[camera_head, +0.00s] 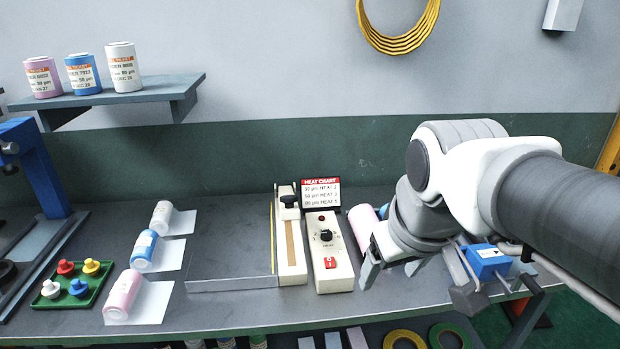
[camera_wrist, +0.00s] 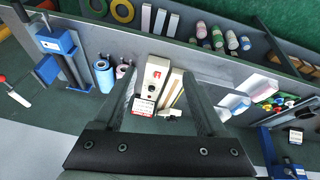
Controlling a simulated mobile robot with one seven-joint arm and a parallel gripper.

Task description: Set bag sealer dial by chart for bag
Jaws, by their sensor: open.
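The bag sealer's cream control box (camera_head: 330,277) stands mid-bench, with a red lamp on top, a black heat dial (camera_head: 326,236) and a red switch (camera_head: 330,263). The dial's setting is too small to read. The sealing bar (camera_head: 290,250) lies to its left. The red-headed heat chart (camera_head: 321,194) stands behind, its rows pairing µm with heat numbers; the digits are not clear. My gripper (camera_head: 392,270) is open and empty, right of the box. In the wrist view the box (camera_wrist: 157,75) and chart (camera_wrist: 143,107) appear between my fingers (camera_wrist: 160,90).
Pink (camera_head: 123,293), blue (camera_head: 144,247) and white (camera_head: 161,216) rolls lie on pale sheets at left. A green tray (camera_head: 98,297) holds coloured knobs. Labelled cans (camera_head: 83,74) stand on the wall shelf. A pink roll (camera_head: 362,225) lies beside my arm. A blue clamp stands far left.

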